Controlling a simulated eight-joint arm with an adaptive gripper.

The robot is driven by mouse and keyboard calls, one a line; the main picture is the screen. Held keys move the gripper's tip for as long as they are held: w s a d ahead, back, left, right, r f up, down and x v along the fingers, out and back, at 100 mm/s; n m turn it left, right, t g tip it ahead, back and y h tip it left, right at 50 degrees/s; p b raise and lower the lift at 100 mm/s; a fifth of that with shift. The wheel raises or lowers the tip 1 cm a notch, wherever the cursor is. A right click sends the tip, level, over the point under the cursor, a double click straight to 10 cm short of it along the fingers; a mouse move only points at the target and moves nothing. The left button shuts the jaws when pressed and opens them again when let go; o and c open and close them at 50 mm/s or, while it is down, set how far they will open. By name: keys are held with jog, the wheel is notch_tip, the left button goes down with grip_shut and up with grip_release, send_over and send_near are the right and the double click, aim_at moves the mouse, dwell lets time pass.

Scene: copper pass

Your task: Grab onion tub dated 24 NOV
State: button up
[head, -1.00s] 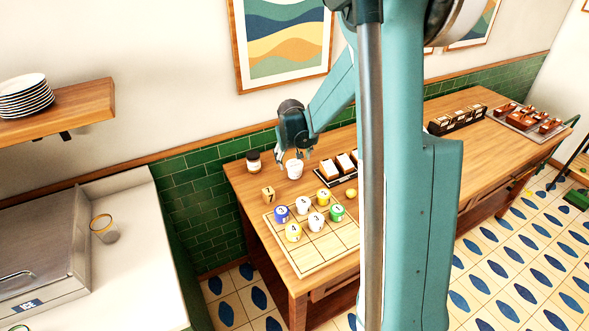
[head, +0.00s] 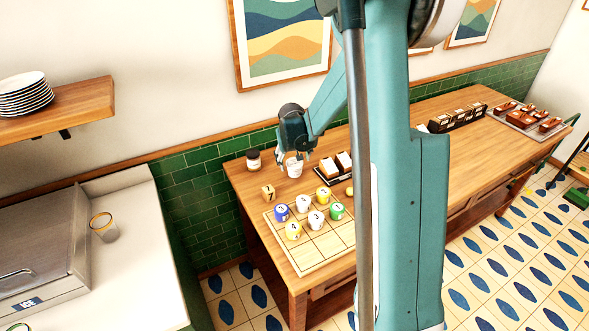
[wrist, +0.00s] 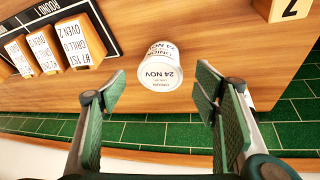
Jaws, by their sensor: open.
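The onion tub (wrist: 161,68) is a white round tub on the wooden counter. In the wrist view its label reads upside down as onion, 24 NOV, and it lies just ahead of my fingertips, between their lines. My gripper (wrist: 157,88) is open, its green-padded fingers spread to either side, with nothing held. In the head view the tub (head: 294,168) stands near the back edge of the counter, and my gripper (head: 294,157) is right at it, partly covering its top.
A dark-lidded jar (head: 254,160) stands left of the tub. Several numbered cups stand on a gridded board (head: 308,260). The green tiled wall (wrist: 170,133) is close behind.

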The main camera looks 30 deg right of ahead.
aim_at(295, 163)
jog(key=shift+f, duration=0.1)
jog(key=shift+x, duration=2.5)
jog(key=shift+w, duration=0.1)
jog(key=c, duration=1)
